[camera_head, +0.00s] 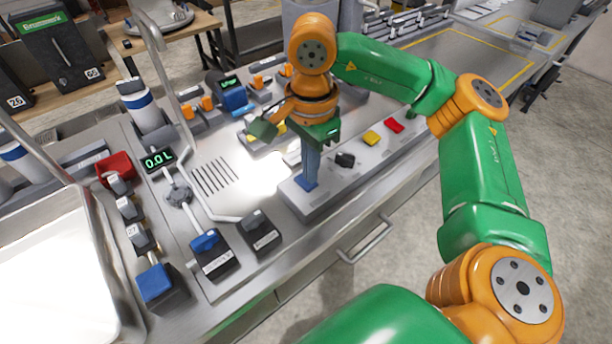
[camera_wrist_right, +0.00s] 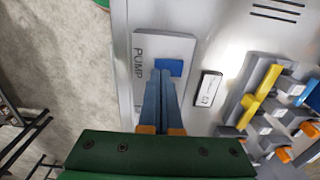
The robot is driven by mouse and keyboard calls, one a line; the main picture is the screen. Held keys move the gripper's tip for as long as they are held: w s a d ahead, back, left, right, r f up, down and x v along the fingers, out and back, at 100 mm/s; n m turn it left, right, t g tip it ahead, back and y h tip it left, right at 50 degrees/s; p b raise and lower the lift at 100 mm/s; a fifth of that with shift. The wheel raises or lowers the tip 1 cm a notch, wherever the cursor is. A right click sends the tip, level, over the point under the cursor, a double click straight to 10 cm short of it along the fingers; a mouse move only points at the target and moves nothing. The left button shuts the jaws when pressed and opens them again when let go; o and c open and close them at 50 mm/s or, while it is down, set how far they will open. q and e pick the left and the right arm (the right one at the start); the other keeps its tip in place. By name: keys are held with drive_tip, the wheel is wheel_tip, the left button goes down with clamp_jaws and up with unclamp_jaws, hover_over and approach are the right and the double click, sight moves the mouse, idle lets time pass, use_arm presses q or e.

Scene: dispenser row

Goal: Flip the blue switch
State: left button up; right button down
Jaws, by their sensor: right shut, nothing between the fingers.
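A blue switch (camera_wrist_right: 172,67) sits on a light grey panel marked PUMP, in the right wrist view. In the head view the blue switch (camera_head: 306,185) is at the near left end of the long grey panel (camera_head: 318,200), mostly behind my fingers. My right gripper (camera_head: 309,176) points down at that end of the panel, with its blue fingers shut and empty. In the wrist view the fingertips (camera_wrist_right: 161,73) overlap the switch's lower left edge. I cannot tell if they touch it. My left gripper is not in view.
Black (camera_head: 345,160), yellow (camera_head: 371,138) and red (camera_head: 393,125) switches follow along the panel. Another blue rocker (camera_head: 207,240) and a blue block (camera_head: 155,283) stand at the front left. A metal frame rises at left. The slotted tabletop (camera_head: 215,176) is clear.

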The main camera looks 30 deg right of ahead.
drive_tip(key=shift+f+b, duration=0.75)
drive_tip(key=shift+f, duration=0.1)
idle(0.3)
wheel_tip(320, 180, up, 7)
drive_tip(key=p, duration=0.5)
drive_tip(key=shift+p, duration=0.4)
